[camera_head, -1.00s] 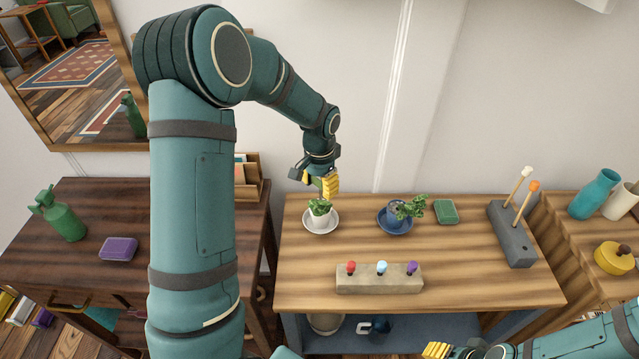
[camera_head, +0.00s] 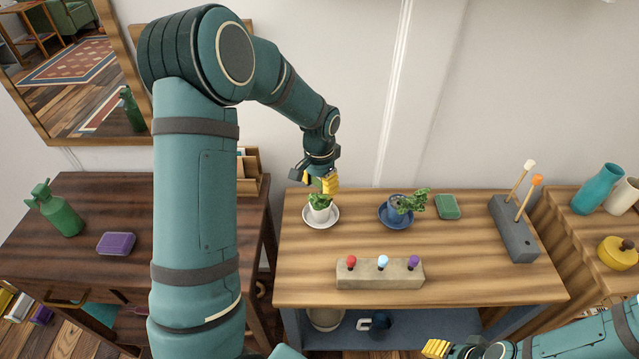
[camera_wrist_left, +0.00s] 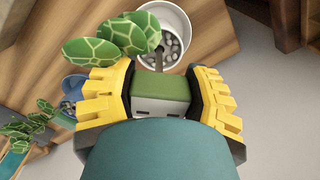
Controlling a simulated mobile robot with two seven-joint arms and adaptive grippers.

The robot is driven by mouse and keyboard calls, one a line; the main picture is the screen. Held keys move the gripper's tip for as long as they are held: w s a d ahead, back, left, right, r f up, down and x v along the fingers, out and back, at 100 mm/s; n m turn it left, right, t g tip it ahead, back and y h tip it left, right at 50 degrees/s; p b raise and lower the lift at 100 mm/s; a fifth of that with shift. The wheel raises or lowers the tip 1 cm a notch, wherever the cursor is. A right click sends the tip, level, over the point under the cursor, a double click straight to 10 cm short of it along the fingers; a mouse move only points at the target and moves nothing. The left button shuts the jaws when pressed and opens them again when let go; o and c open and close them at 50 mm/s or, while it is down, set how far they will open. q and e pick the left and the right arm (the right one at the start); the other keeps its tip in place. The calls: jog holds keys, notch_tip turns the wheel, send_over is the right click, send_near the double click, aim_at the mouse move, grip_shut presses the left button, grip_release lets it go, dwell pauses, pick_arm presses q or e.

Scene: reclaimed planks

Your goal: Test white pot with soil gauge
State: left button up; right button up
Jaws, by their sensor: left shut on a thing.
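The white pot (camera_head: 320,214) with a green leafy plant stands on a white saucer (camera_head: 333,223) at the table's back left. My left gripper (camera_head: 322,183) is just above and behind the plant, shut on the soil gauge. In the left wrist view, the gauge (camera_wrist_left: 160,91) shows a green top and a pale grey face between the yellow fingers (camera_wrist_left: 162,100). The white pot (camera_wrist_left: 181,18) with grey pebbles and patterned leaves lies beyond it.
A blue pot (camera_head: 394,203) with a leaning plant stands on a blue saucer. A green block (camera_head: 448,206), a grey stand (camera_head: 513,232) with two tipped rods, and a stone block (camera_head: 380,274) with red, light blue and purple knobs share the table. The table's front left is clear.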

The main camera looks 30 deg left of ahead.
pick_arm(q)
jog(key=shift+f+b, duration=1.05)
jog(key=shift+f, duration=0.7)
jog(key=o, duration=1.2)
jog(key=shift+o, duration=0.2)
notch_tip(320, 180, up, 12)
jog(key=shift+r, duration=0.1)
notch_tip(320, 180, up, 9)
jog(key=p, duration=0.7)
jog(key=shift+p, duration=0.3)
dwell(0.5)
